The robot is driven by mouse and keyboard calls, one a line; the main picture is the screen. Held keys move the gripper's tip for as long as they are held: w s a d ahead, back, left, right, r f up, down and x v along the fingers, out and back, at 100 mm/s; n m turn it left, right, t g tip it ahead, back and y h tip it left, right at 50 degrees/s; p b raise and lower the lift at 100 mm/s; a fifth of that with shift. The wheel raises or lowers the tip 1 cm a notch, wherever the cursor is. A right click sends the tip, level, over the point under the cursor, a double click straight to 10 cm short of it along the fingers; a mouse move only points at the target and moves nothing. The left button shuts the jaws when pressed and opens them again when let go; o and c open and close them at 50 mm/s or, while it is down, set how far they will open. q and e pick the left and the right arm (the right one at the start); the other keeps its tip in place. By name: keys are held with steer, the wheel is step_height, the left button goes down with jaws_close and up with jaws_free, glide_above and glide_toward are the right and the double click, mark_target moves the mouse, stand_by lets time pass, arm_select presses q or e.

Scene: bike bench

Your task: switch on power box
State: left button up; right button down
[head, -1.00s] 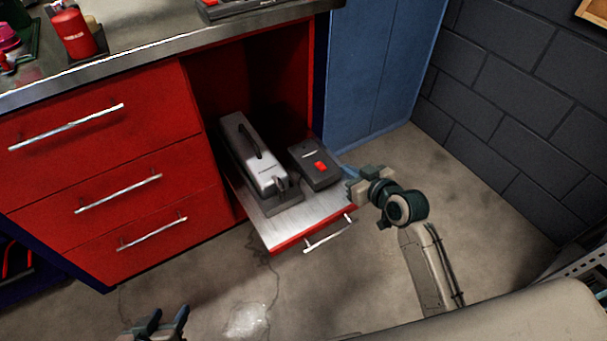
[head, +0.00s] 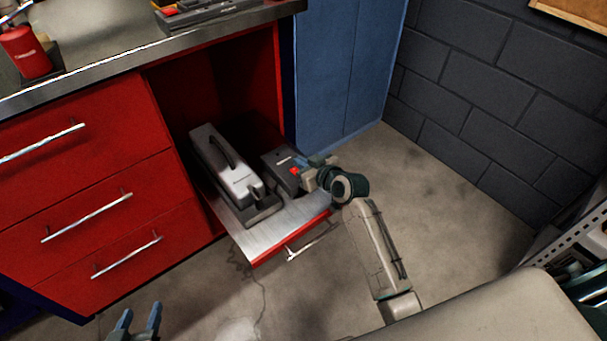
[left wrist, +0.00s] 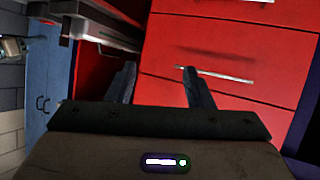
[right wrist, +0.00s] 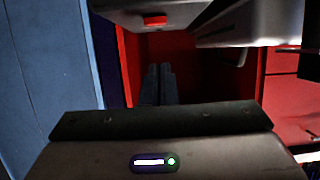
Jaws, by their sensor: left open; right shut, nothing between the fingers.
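The power box is a dark grey block (head: 281,170) with a red switch (head: 295,170), on the pulled-out shelf (head: 262,232) of the red cabinet. My right gripper (head: 310,165) is shut and empty, at the right end of the box close to the switch; whether it touches cannot be told. In the right wrist view the box (right wrist: 190,10) and its red switch (right wrist: 155,21) are at the top, beyond the shut fingers (right wrist: 158,85). My left gripper (head: 135,320) is open and empty, low over the floor; its fingers also show in the left wrist view (left wrist: 160,85).
A silver case with a black handle (head: 226,165) stands beside the box on the shelf. Red drawers (head: 90,200) are to the left, a blue cabinet (head: 345,70) behind to the right. The floor (head: 450,210) right of my right arm is clear.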

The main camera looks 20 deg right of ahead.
mark_target(294, 170)
arm_select(q)
steer(key=shift+w+a+r+t, duration=0.15)
steer(key=shift+w+r+t, duration=0.55)
steer(key=shift+r, duration=0.3)
steer(key=shift+w+a+r+t, duration=0.1)
steer(key=shift+w+r+t, duration=0.55)
steer(key=shift+r, duration=0.3)
arm_select(e)
steer(key=shift+s+d+f, duration=0.1)
steer(key=shift+s+f, duration=0.1)
steer(key=shift+f, duration=0.6)
steer(key=shift+s+f, duration=0.15)
steer(key=shift+f, duration=0.65)
arm_select(q)
steer(key=shift+b, duration=0.3)
arm_select(e)
steer(key=shift+f, duration=0.2)
steer(key=shift+s+f, duration=0.1)
steer(key=shift+f, duration=0.15)
arm_select(q)
steer(key=shift+w+a+r+t, duration=0.1)
steer(key=shift+w+r+t, duration=0.2)
steer(key=shift+r, duration=0.25)
steer(key=shift+w+r+t, duration=0.2)
steer(key=shift+r+t, duration=0.05)
steer(key=shift+r, duration=0.3)
arm_select(e)
steer(key=shift+r, duration=0.15)
